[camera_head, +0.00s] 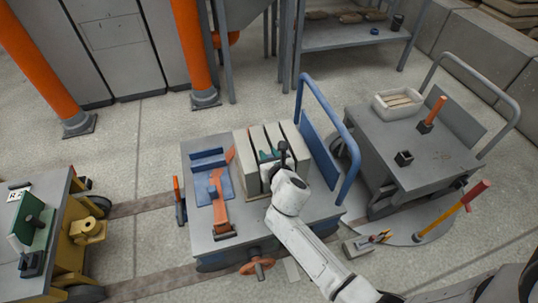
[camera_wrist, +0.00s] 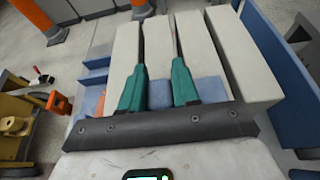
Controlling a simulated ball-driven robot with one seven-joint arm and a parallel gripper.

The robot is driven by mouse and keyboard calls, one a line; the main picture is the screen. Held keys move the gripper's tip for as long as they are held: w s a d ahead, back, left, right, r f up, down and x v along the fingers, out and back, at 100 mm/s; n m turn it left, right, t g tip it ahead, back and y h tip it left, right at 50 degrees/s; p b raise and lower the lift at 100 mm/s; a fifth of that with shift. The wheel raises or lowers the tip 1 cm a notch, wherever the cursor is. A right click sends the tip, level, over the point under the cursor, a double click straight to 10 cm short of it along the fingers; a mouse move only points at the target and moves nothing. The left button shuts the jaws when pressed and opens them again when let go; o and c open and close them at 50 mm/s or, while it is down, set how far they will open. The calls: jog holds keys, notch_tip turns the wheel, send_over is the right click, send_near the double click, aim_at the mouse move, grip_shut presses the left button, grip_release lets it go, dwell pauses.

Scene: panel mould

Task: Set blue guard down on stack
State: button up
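A light blue piece (camera_wrist: 211,89), which I take as the blue guard, shows in the wrist view between and beside my gripper's two green fingers. My gripper (camera_wrist: 160,66) has its fingers apart by about the width of the blue part between them, and they appear to bear on it. The stack (camera_wrist: 210,50) is several pale upright slabs with narrow gaps, right beyond the fingers. In the head view the stack (camera_head: 247,160) stands on the cart and my gripper (camera_head: 270,156) is over it. My wrist hides the guard there; whether it touches the slabs is unclear.
The grey-topped cart (camera_head: 250,223) also bears a blue fixture (camera_head: 206,160) and an orange bar (camera_head: 219,210) left of the stack. A blue handrail (camera_head: 340,120) rises close on the right. A grey trolley (camera_head: 385,143) stands further right, a yellow cart (camera_head: 80,240) at left.

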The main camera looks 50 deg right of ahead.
jog(key=o, duration=0.5)
jog(key=p+v, duration=0.2)
jog(key=v, duration=0.8)
jog(key=shift+s+a+r, duration=0.1)
jog(key=shift+s+a, duration=0.15)
jog(key=shift+s, duration=0.05)
